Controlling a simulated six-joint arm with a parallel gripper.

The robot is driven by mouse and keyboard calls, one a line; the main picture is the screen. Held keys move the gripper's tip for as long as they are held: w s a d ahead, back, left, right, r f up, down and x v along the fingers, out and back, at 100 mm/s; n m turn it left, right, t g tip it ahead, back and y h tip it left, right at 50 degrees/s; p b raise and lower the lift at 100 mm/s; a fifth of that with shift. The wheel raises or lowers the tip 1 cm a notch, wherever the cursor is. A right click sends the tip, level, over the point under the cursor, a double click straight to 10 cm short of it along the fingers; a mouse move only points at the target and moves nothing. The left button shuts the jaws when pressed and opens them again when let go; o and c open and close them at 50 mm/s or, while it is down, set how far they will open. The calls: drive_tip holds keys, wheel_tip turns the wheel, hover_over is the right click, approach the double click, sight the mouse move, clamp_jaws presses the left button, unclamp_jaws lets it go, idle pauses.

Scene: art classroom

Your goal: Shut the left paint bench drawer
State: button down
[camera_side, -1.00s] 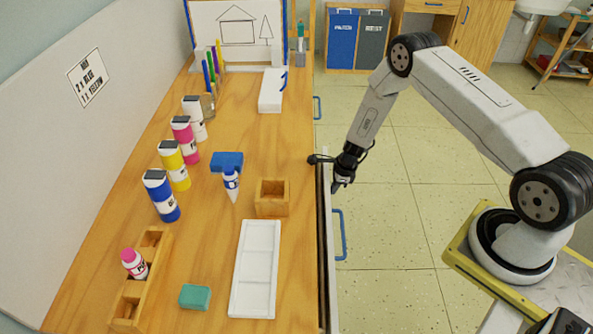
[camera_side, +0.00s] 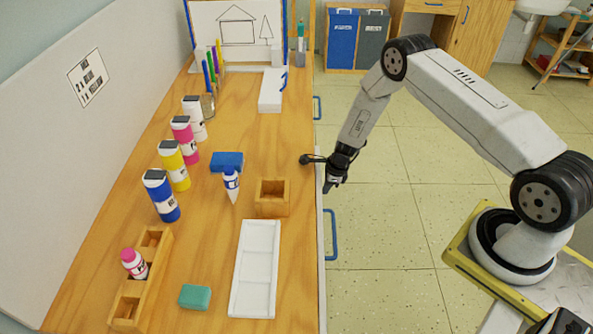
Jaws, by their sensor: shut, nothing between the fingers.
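The paint bench (camera_side: 207,250) has a wooden top. The nearer drawer shows along its right edge as a white front with a blue handle (camera_side: 331,235). The drawer front (camera_side: 321,285) lies right against the bench edge, with no dark gap visible between them. A second blue handle (camera_side: 317,107) is farther along the same edge. My gripper (camera_side: 330,187) is shut and empty, pointing down beside the drawer front, just beyond the far end of the near handle. I cannot tell whether its fingertips touch the front.
Paint bottles (camera_side: 161,195), a white palette (camera_side: 255,270), a wooden block holder (camera_side: 271,197), a blue sponge (camera_side: 227,162) and a green sponge (camera_side: 195,297) stand on the bench. The floor (camera_side: 420,220) right of the bench is clear.

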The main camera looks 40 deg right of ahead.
drive_tip(key=s+d+r, duration=0.4)
drive_tip(key=r, duration=0.5)
drive_tip(key=shift+s+d+r, duration=0.15)
drive_tip(key=shift+r, duration=0.25)
drive_tip(key=w+d+t+y, duration=0.1)
drive_tip(key=w+d, duration=0.2)
drive_tip(key=d, duration=0.3)
drive_tip(key=shift+w+f, duration=0.25)
drive_tip(key=shift+f, duration=0.15)
